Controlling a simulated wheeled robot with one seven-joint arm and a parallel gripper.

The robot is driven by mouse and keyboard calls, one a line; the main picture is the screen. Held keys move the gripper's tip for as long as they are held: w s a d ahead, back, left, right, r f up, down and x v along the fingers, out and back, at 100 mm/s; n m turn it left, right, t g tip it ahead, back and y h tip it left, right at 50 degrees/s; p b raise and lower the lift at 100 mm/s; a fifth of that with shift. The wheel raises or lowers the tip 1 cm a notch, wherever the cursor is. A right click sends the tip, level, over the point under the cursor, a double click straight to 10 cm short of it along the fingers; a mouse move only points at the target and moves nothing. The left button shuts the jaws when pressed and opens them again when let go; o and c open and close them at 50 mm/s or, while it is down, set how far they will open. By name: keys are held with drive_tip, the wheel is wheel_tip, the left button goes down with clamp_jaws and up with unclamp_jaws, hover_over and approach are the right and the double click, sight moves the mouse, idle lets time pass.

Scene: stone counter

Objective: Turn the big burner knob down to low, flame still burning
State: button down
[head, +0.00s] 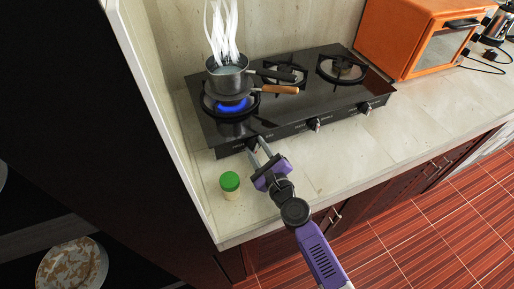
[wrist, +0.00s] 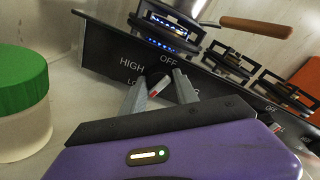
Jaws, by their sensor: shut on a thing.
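The black gas stove (head: 300,100) stands on the stone counter. Its left burner burns with a blue flame (head: 232,106), and the flame also shows in the wrist view (wrist: 172,42). A steaming pot (head: 228,80) sits over that flame. The big burner knob (wrist: 158,78) is at the left end of the stove's front panel, with OFF printed above and HIGH to its left; the fingers partly hide it. My gripper (head: 258,148) reaches the panel, with its fingertips on either side of the knob in the wrist view (wrist: 160,84), shut on it.
A jar with a green lid (head: 230,182) stands on the counter left of my gripper, close by in the wrist view (wrist: 22,95). Two more knobs (head: 314,124) lie to the right. An orange oven (head: 415,40) stands at the back right. A wooden handle (head: 280,89) sticks out rightward.

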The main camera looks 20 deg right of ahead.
idle(0.3)
drive_tip(key=c, duration=0.9)
unclamp_jaws()
drive_tip(key=shift+c, duration=0.2)
drive_tip(key=shift+s, duration=0.15)
drive_tip(key=s, duration=0.7)
drive_tip(key=shift+s+d+r, duration=0.15)
drive_tip(key=shift+s+r, duration=0.1)
drive_tip(key=shift+r, duration=0.05)
